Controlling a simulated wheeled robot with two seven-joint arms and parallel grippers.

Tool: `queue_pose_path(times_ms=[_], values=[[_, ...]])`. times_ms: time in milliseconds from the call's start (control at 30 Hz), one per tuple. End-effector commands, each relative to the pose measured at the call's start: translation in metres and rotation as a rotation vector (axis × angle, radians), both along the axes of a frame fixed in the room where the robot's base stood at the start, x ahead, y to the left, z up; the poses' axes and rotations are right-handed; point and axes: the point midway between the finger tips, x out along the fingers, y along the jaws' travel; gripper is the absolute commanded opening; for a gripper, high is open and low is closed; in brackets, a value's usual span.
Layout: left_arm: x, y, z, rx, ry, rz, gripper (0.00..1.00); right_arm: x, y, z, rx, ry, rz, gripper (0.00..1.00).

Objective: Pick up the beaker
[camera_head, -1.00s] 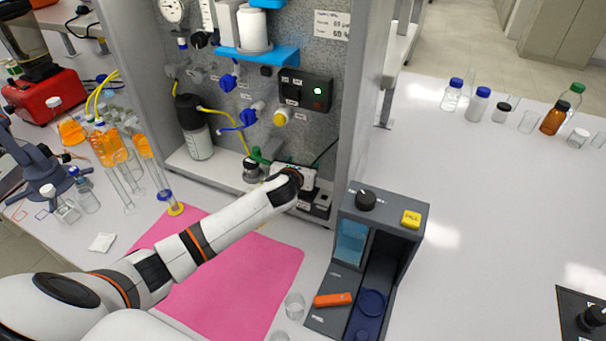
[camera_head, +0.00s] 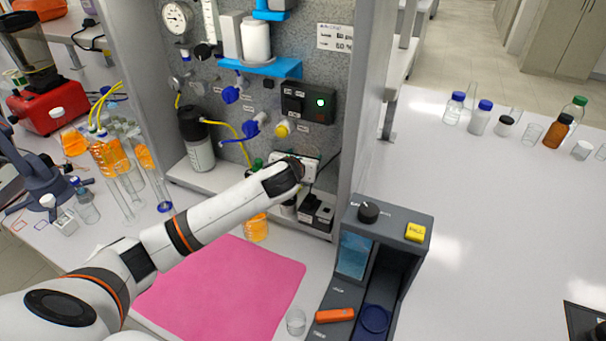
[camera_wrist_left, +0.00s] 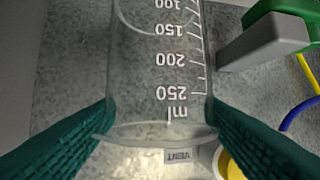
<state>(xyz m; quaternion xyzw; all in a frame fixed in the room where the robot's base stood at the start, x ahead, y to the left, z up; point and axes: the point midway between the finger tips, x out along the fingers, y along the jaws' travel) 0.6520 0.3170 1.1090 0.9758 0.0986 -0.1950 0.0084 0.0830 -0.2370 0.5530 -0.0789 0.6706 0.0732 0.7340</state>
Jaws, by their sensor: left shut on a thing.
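In the left wrist view a clear glass beaker (camera_wrist_left: 160,75) with white volume marks up to 250 ml stands between the two green fingers of my left gripper (camera_wrist_left: 158,132). The fingers are shut on its sides. Its marks appear upside down there, and I see no coloured liquid in it. In the head view my left gripper (camera_head: 303,168) is in front of the lower part of the grey panel. Its fingers and the beaker are hidden there behind my wrist. My right gripper is not in view.
The grey panel (camera_head: 270,140) carries valves, a gauge and tubing. A vessel with orange liquid (camera_head: 256,229) stands just below my left forearm.

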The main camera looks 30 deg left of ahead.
Motion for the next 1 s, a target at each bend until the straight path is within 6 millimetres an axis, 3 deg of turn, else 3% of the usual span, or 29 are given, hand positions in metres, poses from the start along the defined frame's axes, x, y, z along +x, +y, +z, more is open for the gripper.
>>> queue_pose_path(times_ms=[200, 367, 800, 1000], values=[[-0.002, 0.000, 0.046, 0.003, -0.003, -0.002, 0.28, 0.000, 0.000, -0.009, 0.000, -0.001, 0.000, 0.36], [-0.037, -0.002, 0.040, 0.004, 0.001, -0.003, 0.28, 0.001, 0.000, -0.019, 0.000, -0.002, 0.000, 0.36], [-0.154, -0.008, 0.040, 0.005, 0.002, -0.002, 0.28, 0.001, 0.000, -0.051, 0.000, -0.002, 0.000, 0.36], [-0.184, -0.010, 0.044, 0.004, 0.004, 0.000, 0.28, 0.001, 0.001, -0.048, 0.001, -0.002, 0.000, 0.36]])
